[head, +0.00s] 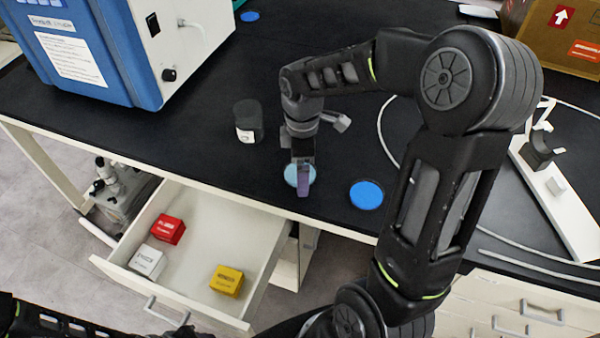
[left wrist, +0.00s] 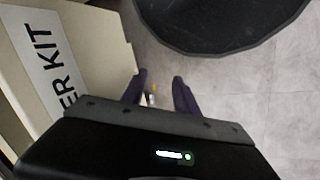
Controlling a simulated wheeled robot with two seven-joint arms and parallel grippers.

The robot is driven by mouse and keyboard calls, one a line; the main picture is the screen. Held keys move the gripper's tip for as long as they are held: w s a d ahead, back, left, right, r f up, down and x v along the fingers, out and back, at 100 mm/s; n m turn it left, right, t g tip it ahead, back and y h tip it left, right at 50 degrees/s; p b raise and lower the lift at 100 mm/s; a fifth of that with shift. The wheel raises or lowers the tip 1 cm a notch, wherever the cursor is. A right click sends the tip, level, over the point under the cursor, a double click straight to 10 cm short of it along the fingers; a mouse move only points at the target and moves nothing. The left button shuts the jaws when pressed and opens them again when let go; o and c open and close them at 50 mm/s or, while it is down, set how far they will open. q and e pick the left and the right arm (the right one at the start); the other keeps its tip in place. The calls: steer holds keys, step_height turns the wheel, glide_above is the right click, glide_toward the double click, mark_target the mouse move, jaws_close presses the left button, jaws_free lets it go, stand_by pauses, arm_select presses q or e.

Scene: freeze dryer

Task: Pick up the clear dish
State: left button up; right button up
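The clear dish (head: 291,173) is a small round, pale teal disc on the black bench top near its front edge. My right gripper (head: 303,187) points down over it, and its purple finger covers the dish's middle. From this angle I cannot tell whether the fingers are apart or closed, or whether they touch the dish. My left gripper (left wrist: 158,82) shows in the left wrist view with its two purple fingers apart and nothing held between them. It is low, away from the dish.
A blue disc (head: 366,195) lies right of the dish; a dark jar (head: 248,121) stands behind it to the left. An open drawer (head: 195,276) below holds red, white and yellow boxes. A blue-and-white machine (head: 120,45) stands back left. A white cable (head: 381,130) lies on the right.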

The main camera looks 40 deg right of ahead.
steer(key=c, duration=1.5)
steer(key=shift+o, duration=0.2)
step_height(320, 180, up, 10)
stand_by(0.4)
